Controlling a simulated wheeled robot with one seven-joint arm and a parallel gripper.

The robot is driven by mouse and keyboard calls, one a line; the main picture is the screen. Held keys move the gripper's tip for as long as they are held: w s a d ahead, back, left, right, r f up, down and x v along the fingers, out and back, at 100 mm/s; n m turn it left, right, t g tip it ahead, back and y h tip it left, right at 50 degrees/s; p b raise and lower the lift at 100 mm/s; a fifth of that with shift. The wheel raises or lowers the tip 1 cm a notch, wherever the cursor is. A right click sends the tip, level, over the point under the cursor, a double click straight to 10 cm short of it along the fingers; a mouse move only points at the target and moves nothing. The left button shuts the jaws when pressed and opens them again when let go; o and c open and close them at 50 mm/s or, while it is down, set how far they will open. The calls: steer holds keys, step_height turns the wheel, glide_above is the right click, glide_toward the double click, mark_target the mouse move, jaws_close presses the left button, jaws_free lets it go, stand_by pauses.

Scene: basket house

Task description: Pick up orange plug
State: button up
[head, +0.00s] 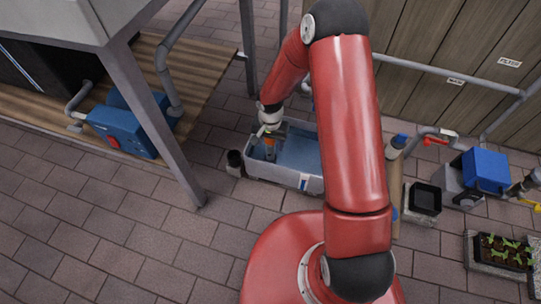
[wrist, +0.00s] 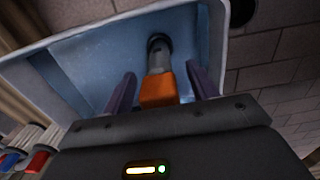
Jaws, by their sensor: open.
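The orange plug (wrist: 158,90) has an orange block end and a grey-black round end. In the wrist view it lies between the two purple-grey fingers of my gripper (wrist: 162,88), with a gap showing on each side. The gripper is open. The plug is over or inside the blue-lined basket (wrist: 95,62), which has a pale rim. In the head view the orange plug (head: 270,144) shows small at the left end of the basket (head: 262,172), just below my gripper (head: 268,134). Whether the plug touches the basket floor cannot be told.
A dark cup (head: 234,160) stands just left of the basket. A metal table leg (head: 165,130) rises further left, near a blue pump (head: 125,128). A black tray (head: 424,198), a blue box (head: 486,170) and a planter (head: 503,252) are at right. The brick floor at lower left is clear.

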jaws_close()
stand_by(0.3)
steer(key=shift+r, duration=0.1)
